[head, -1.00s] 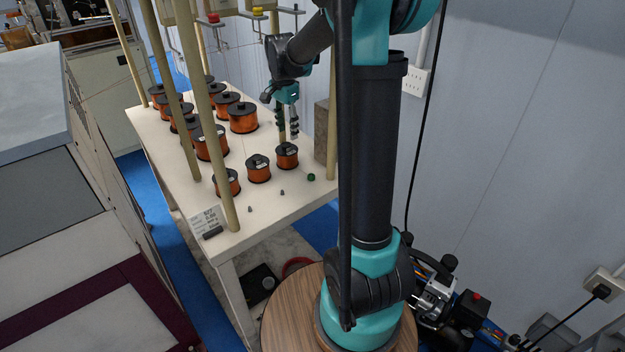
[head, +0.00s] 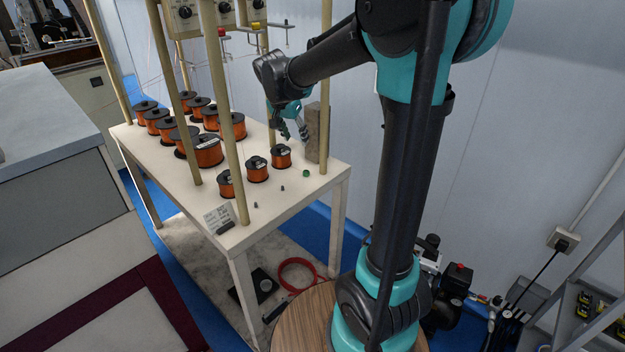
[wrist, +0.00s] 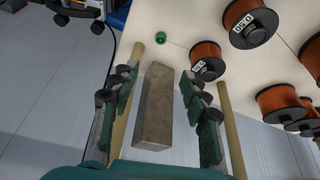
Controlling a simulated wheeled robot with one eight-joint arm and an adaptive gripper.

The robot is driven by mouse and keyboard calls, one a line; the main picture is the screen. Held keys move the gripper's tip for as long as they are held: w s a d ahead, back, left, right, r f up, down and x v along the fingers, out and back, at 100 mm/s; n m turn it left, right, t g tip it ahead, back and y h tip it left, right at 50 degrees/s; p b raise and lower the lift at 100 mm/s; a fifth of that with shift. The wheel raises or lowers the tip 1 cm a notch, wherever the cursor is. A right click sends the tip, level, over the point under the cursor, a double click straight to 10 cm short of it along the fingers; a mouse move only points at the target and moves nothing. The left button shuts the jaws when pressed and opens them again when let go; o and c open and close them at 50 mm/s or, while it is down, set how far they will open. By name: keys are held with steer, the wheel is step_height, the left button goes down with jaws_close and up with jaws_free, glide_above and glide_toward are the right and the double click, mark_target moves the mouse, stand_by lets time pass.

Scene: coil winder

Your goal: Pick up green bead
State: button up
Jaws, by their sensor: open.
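The green bead (head: 306,173) is a small dark green piece on the white table, near its right edge, right of the nearest small copper spool. In the wrist view the bead (wrist: 161,37) lies near the table edge, beyond the fingertips. My gripper (head: 293,132) is open and empty, above the back right of the table. In the wrist view its two green-padded fingers (wrist: 160,82) are spread wide, with a grey-brown block between them in the picture. The gripper is apart from the bead.
The block (head: 312,135) stands upright near the right table edge. Copper spools (head: 257,170) crowd the table (head: 290,202) left of the bead. Two small grey pieces (head: 283,187) lie near the front. Upright poles (head: 232,120) rise around the table.

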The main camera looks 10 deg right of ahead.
glide_toward(306, 171)
steer(key=shift+x, duration=4.1)
steer(key=shift+s, duration=0.1)
steer(key=shift+a, duration=0.1)
steer(key=shift+c, duration=0.4)
steer(key=c, duration=0.7)
